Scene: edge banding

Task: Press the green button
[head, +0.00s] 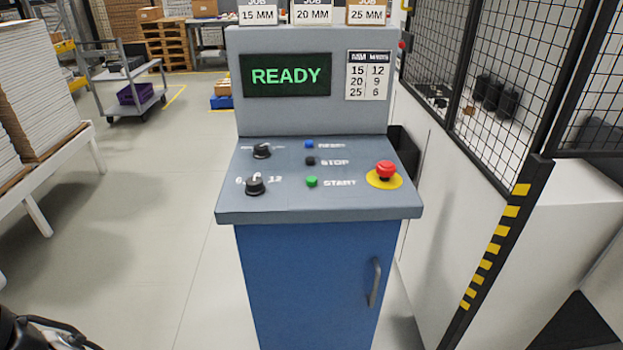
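The green button (311,182) sits on the sloped grey top of the control console (325,207), left of the word START. It is small and round, and nothing covers it. A black button (310,161) labelled STOP and a blue button (309,145) sit in a column above it. The screen (286,75) shows READY in green letters. My gripper is not in view. A dark part with cables at the bottom left corner may belong to my arm, but I cannot tell.
A red mushroom button (386,170) on a yellow ring stands right of the green button. Two black knobs (255,185) (262,151) are on the left. A black mesh fence (490,85) borders the right. A table with stacked boards (35,90) stands left. Floor between is clear.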

